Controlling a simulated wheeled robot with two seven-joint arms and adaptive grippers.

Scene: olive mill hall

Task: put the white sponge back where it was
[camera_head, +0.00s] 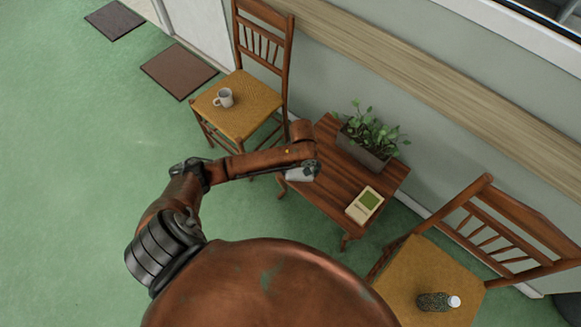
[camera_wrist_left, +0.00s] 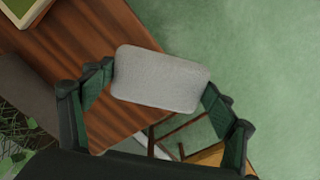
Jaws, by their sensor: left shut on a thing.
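The white sponge (camera_wrist_left: 160,78), a pale rounded block, is between the fingers of my left gripper (camera_wrist_left: 159,82) in the left wrist view. The gripper is shut on it at both ends. In the head view the sponge (camera_head: 298,175) shows partly below my left gripper (camera_head: 305,170), at the left edge of the small wooden table (camera_head: 325,192). In the wrist view it overlaps the table's edge, with green floor beyond. Its height above the tabletop is hard to tell. My right gripper is not in view.
On the table are a planter with a green plant (camera_head: 370,135) and a cream-and-green box (camera_head: 364,204). A chair with a mug (camera_head: 224,97) stands to the left, and another with a dark bottle (camera_head: 435,301) to the right. The tabletop's middle is bare.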

